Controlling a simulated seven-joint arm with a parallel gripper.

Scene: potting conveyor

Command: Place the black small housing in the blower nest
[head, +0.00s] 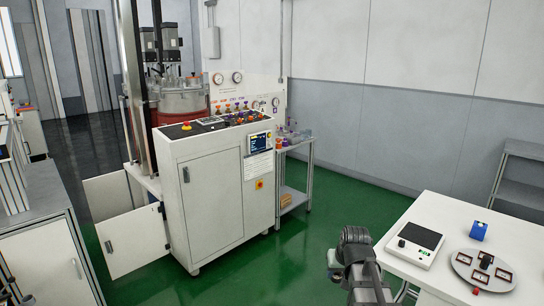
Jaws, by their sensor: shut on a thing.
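A grey round plate (483,286) lies on the white table (425,210) at the lower right. It carries several small dark square frames with pale insides, and a small black block (486,262) stands among them. I cannot tell whether this block is the black small housing, or which place is the blower nest. Part of my arm shows at the bottom, left of the table. My gripper is not in view, nor is anything it holds.
A white device with a black top (421,236) and a small blue block (478,231) stand on the table. A large white machine cabinet (215,190) and a side rack (297,165) stand further back. Green floor (325,225) lies open between cabinet and table.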

